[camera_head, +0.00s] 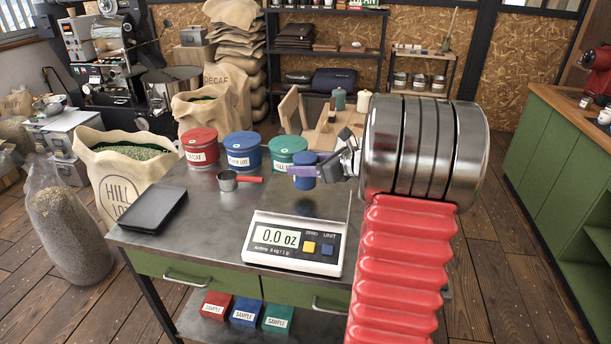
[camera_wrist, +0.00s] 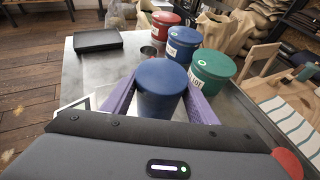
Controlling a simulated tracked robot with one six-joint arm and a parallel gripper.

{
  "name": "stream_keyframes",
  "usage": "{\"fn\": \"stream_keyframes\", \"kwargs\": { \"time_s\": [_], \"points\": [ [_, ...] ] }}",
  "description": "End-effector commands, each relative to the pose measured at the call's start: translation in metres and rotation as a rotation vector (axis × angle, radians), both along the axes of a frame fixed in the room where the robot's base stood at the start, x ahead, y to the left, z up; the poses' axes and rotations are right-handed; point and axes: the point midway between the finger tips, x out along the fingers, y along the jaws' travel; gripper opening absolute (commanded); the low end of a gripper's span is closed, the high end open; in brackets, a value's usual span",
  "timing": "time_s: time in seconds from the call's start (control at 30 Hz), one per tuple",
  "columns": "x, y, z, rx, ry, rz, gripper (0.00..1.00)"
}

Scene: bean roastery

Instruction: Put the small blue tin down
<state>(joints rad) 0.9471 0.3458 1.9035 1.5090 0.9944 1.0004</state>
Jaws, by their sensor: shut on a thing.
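The small blue tin (camera_head: 305,171) is between the purple fingers of my gripper (camera_head: 303,171), which are shut on its sides. The table (camera_head: 205,222) has a bare metal top. Whether the tin's base touches anything is hidden in the wrist view and unclear in the head view.
A scale (camera_head: 297,243) reading 0.0 oz stands at the front of the table. Larger red (camera_head: 199,148), blue (camera_head: 241,151) and green (camera_head: 287,154) tins line the back. A metal scoop (camera_head: 229,181) and a black tray (camera_head: 153,209) lie left. Bare tabletop shows between tray and scale.

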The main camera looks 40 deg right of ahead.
Motion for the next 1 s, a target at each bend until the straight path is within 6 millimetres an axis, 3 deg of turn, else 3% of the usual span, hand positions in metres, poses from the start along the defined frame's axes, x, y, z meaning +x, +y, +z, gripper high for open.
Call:
{"fn": "stream_keyframes", "kwargs": {
  "time_s": [0.3, 0.67, 0.7, 0.93, 1.0],
  "points": [
    [0.000, 0.001, -0.034, 0.002, 0.000, 0.000, 0.26],
    [0.001, 0.001, -0.037, 0.001, 0.000, 0.002, 0.26],
    [0.000, 0.001, -0.037, 0.001, 0.001, 0.002, 0.55],
    [0.001, 0.001, -0.037, 0.001, 0.001, 0.002, 0.71],
    [0.001, 0.001, -0.037, 0.001, 0.001, 0.002, 0.72]
  ]
}}
